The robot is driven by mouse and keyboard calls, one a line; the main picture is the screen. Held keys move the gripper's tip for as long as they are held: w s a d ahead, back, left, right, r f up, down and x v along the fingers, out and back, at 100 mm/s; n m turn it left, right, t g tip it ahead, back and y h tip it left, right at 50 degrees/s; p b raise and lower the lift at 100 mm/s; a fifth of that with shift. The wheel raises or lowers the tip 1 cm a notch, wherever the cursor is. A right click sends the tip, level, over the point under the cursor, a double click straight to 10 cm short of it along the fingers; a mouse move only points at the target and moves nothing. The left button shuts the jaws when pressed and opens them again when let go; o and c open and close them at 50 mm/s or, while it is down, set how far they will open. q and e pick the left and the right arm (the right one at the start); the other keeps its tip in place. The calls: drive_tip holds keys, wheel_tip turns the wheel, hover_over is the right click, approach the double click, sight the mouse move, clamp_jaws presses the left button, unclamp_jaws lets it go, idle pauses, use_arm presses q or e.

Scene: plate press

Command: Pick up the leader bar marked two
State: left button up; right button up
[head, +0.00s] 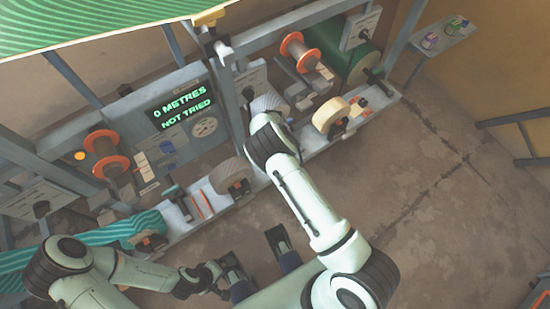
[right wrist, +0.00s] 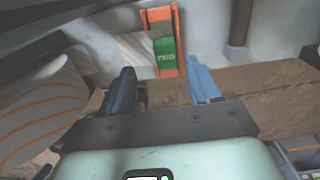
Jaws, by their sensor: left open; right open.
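I cannot make out a leader bar marked two for certain in either view. In the right wrist view a green block (right wrist: 164,53) with small pale marks sits between two orange strips (right wrist: 178,84); the marks are too small to read. It lies beyond my open right gripper (right wrist: 162,80), between its blue fingers as seen from the camera. The gripper appears empty. In the head view my right arm covers that gripper. My left gripper (head: 252,252) is open and empty, over the floor in front of the machine.
The machine's display (head: 182,105) reads "0 METRES NOT TRIED". Orange spools (head: 106,154), grey rollers (head: 232,175) and a cream roll (head: 331,115) line the frame. Striped teal cloth (head: 80,250) lies at left. A small side table (head: 440,40) stands upper right.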

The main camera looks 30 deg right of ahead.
drive_tip(key=f, duration=0.3)
drive_tip(key=f+b, duration=0.1)
drive_tip(key=f, duration=0.1)
drive_tip(key=shift+s+d, duration=0.1)
drive_tip(key=shift+d, duration=0.3)
clamp_jaws()
drive_tip(key=shift+r, duration=0.15)
